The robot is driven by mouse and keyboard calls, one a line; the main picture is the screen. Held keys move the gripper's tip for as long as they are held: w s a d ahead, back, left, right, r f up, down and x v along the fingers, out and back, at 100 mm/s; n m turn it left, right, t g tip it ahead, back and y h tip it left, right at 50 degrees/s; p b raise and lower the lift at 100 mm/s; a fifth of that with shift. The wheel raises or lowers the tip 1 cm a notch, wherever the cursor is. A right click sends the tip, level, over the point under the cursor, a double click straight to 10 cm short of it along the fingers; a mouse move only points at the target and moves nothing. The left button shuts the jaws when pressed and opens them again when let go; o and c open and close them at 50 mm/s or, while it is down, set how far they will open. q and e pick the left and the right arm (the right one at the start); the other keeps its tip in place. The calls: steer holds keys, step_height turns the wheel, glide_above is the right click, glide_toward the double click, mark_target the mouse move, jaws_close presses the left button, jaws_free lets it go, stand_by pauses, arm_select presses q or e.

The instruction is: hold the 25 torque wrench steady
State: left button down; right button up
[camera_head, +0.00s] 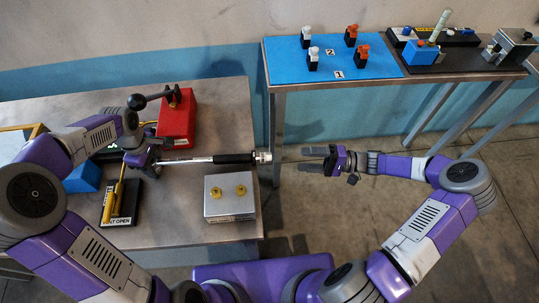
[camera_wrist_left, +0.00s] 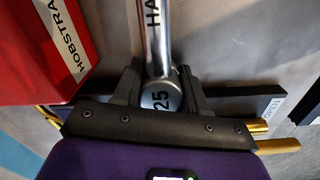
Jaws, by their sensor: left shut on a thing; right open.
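The 25 torque wrench (camera_head: 195,160) has a silver shaft and a black grip and points to the right across the grey table. Its round end marked 25 (camera_wrist_left: 162,97) sits between the fingers of my left gripper (camera_wrist_left: 161,88), which is shut on it. In the head view my left gripper (camera_head: 150,158) is at the wrench's left end. The wrench's right end reaches about the table's right edge. My right gripper (camera_head: 308,159) is open and empty, to the right of that end and apart from it.
A red box (camera_head: 177,118) stands behind the wrench. A silver box (camera_head: 229,203) with two yellow knobs stands in front. A black base (camera_head: 122,212) with a yellow handle lies front left. A second table with a blue mat (camera_head: 331,66) stands at the back right.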

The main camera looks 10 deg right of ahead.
arm_select(q)
steer(key=c, duration=0.5)
jaws_free()
